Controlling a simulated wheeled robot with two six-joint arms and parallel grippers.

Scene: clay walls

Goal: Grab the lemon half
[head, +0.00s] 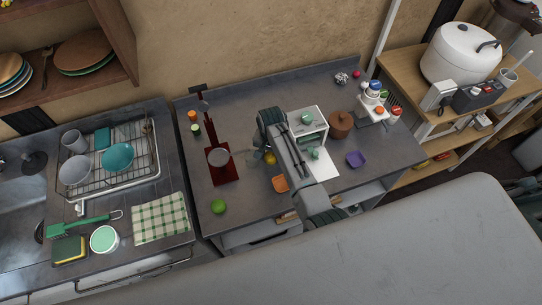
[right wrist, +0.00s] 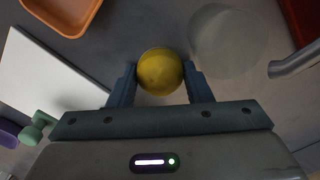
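The yellow lemon half (head: 270,158) is on the dark counter, just beside my right forearm in the head view. In the right wrist view the lemon half (right wrist: 160,71) shows as a round yellow shape between the two fingers of my right gripper (right wrist: 160,80). The fingers flank it on both sides with almost no visible gap. Whether they press on it cannot be told. In the head view my arm largely hides the right gripper. My left gripper is in neither view.
An orange tray (head: 280,184) and a white board (head: 322,166) lie close to the lemon half. A dark red stand (head: 222,172) is to its left. A lime (head: 218,206) sits near the front edge, and a purple bowl (head: 355,159) is to the right.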

